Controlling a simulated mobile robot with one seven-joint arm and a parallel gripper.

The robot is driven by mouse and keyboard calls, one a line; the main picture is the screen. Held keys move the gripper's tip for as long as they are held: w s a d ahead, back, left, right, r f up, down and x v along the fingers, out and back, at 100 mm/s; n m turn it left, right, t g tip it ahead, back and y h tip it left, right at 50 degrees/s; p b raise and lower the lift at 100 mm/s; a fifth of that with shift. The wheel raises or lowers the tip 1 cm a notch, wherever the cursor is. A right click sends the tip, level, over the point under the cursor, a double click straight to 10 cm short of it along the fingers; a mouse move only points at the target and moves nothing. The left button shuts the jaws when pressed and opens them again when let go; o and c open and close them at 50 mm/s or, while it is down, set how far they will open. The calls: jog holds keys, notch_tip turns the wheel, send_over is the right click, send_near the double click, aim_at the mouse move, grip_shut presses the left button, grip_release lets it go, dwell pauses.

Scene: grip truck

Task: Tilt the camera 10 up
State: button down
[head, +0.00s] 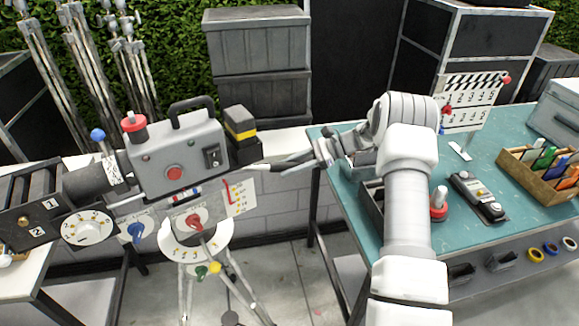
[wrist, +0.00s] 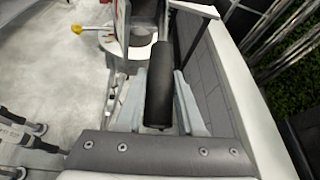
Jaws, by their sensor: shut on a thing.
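The grey film camera (head: 178,155) stands on a tripod (head: 235,285) at the left, with a black lens and matte box (head: 35,205) toward the left. Below its body are a white numbered scale plate (head: 197,255), a red lever (head: 196,222), a blue knob (head: 136,231) and a yellow knob (head: 215,267). The scale reading is too small to tell. My gripper (head: 290,163) reaches in from the right behind the camera. In the wrist view its two grey fingers (wrist: 158,105) are shut around a black cylindrical handle (wrist: 157,75), which runs toward the tripod head. The handle is largely hidden in the head view.
A teal workbench (head: 340,190) at the right holds a slate (head: 470,98), a black switch box (head: 478,196) and a wooden tray of markers (head: 535,185). Grey cases (head: 258,40) and light stands (head: 85,50) stand behind. Open floor lies between the benches.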

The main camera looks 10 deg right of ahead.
jog(key=shift+f, duration=0.1)
dwell(0.3)
jog(key=shift+m+y, duration=0.4)
jog(key=shift+y, duration=0.5)
notch_tip(320, 180, down, 5)
jog(key=b, duration=0.4)
jog(key=c, duration=0.5)
grip_release()
jog(key=shift+d, duration=0.1)
jog(key=b+v, duration=0.2)
jog(key=v, duration=1.5)
jog(key=shift+w+d, duration=0.1)
jog(key=shift+d, duration=0.05)
